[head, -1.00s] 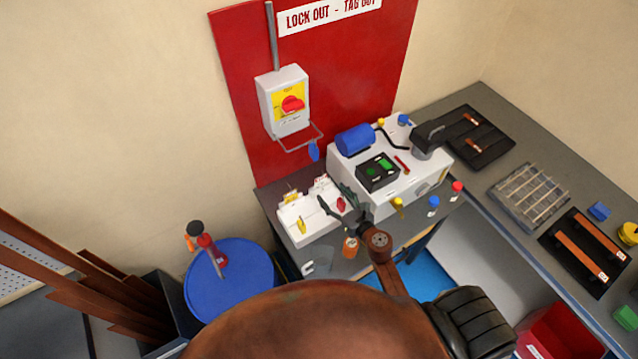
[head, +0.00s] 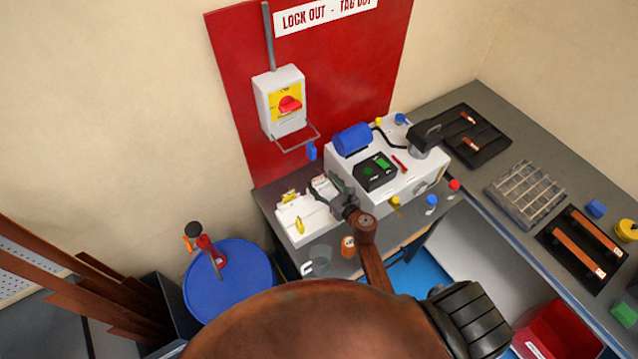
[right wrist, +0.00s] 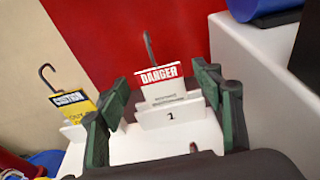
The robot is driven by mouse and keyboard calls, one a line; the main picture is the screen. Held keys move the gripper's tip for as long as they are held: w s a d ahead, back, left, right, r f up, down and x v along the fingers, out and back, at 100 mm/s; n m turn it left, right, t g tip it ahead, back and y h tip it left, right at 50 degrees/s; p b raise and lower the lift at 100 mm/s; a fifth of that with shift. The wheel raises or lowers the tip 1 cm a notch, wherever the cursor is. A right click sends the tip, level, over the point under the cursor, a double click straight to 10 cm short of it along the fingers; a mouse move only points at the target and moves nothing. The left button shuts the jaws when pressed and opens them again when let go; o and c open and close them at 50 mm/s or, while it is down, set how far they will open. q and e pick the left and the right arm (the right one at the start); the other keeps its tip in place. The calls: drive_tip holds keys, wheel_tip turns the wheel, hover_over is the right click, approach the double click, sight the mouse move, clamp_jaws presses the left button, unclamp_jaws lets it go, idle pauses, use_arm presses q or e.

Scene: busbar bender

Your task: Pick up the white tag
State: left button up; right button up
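The white tag (right wrist: 163,88) has a red DANGER header and a hook on top. It stands upright in a slot of the white holder (head: 293,231). In the head view the tag (head: 320,186) is small and partly covered by my right gripper (head: 326,192). In the right wrist view my right gripper (right wrist: 160,80) is open, with one dark green finger on each side of the tag. I cannot tell whether either finger touches it. A yellow CAUTION tag (right wrist: 73,104) stands left of it, outside the fingers. My left gripper is not in view.
A white machine (head: 400,185) with a blue motor (head: 352,140) stands close right of the holder. A switch box (head: 281,100) hangs on the red board (head: 232,80) behind. A blue drum (head: 235,285) stands lower left.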

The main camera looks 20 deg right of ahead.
drive_tip(key=c, duration=1)
drive_tip(key=shift+o, duration=0.2)
